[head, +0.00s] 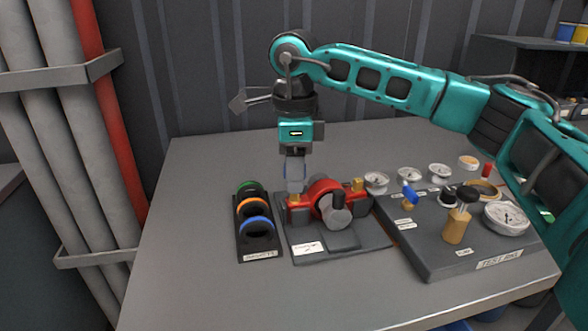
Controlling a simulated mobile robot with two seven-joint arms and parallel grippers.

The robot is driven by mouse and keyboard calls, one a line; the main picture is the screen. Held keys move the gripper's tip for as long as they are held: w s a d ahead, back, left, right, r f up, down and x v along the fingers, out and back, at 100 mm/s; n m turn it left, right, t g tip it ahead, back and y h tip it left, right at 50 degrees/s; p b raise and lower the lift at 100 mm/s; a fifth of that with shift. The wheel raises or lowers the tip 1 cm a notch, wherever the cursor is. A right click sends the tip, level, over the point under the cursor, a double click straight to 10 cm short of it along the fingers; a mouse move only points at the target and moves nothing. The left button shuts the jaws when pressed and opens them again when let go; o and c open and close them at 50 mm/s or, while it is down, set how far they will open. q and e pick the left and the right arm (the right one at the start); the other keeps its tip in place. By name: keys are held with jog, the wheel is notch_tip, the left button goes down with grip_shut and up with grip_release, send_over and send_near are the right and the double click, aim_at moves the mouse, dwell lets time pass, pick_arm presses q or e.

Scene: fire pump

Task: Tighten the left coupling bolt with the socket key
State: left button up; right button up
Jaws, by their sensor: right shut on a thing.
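The red pump (326,197) with a grey round front sits on a dark base plate on the table. The left coupling bolt (294,199) is a brass-coloured piece on the pump's left side. A second brass bolt (357,184) stands on its right side. My right gripper (294,176) points straight down directly above the left bolt. It is shut on a slim grey piece, apparently the socket key, mostly hidden between the fingers. Whether its lower end touches the bolt is too small to tell. My left gripper is out of view.
A dark rack (247,243) with green, orange and blue rings stands left of the pump. A dark test rig board (430,245) with gauges, valves and a brass fitting lies to the right. Pipes rise at far left. The table's front left is clear.

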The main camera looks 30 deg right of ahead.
jog(key=shift+f+b, duration=0.55)
jog(key=shift+f, duration=0.5)
dwell(0.5)
jog(key=m, duration=0.3)
jog(key=shift+m+p, duration=0.35)
jog(key=shift+m, duration=0.45)
